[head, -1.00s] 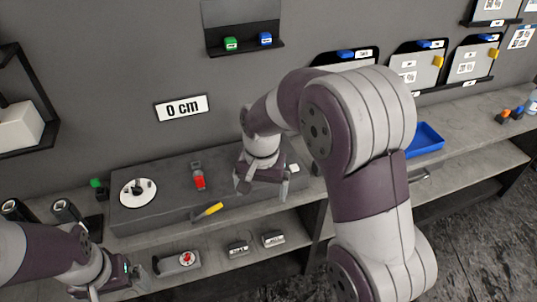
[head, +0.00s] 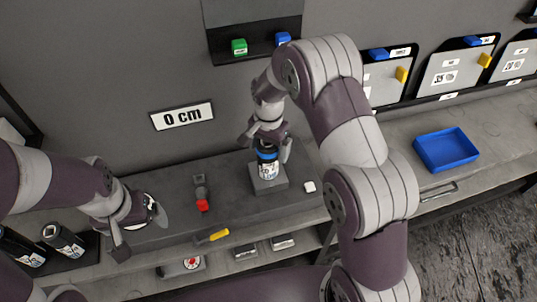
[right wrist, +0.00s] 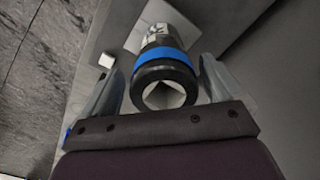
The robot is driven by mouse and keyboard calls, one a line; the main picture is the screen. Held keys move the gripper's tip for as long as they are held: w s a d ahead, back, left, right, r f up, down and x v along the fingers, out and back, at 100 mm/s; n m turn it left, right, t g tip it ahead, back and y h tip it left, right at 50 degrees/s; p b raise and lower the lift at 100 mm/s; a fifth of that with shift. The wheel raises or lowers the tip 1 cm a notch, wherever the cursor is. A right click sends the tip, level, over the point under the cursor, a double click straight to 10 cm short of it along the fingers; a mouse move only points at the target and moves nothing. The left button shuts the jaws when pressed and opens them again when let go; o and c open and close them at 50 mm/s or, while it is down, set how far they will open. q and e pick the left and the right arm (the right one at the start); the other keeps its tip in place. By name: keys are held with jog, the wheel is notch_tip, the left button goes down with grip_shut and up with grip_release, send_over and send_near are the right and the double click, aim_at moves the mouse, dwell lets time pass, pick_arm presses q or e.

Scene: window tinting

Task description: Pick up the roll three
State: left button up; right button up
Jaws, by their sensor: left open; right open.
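A dark cylinder with a blue band and a white label (head: 267,163) stands upright on a small grey square block on the bench. It also shows in the right wrist view (right wrist: 163,70), where its black end has an angular opening. My right gripper (head: 268,147) is open above it, with one finger at each side of its upper end; gaps show in the wrist view. Two black rolls with white labels, one here (head: 64,240) and one further left (head: 22,247), stand at the left. I cannot read which roll is three. My left gripper (head: 142,232) is open and empty, right of these rolls.
A small white block (head: 309,187) lies right of the cylinder. A blue tray (head: 446,149) sits further right. A wall shelf (head: 255,52) is above.

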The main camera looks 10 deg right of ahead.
jog(key=shift+w+f, duration=0.15)
jog(key=shift+w, duration=0.2)
jog(key=shift+c, duration=1.2)
jog(key=shift+s+a+r, duration=0.15)
jog(key=shift+s+r, duration=0.05)
jog(key=shift+s, duration=0.1)
jog(key=c, duration=1.4)
jog(key=shift+w, duration=0.1)
jog(key=shift+c, duration=0.2)
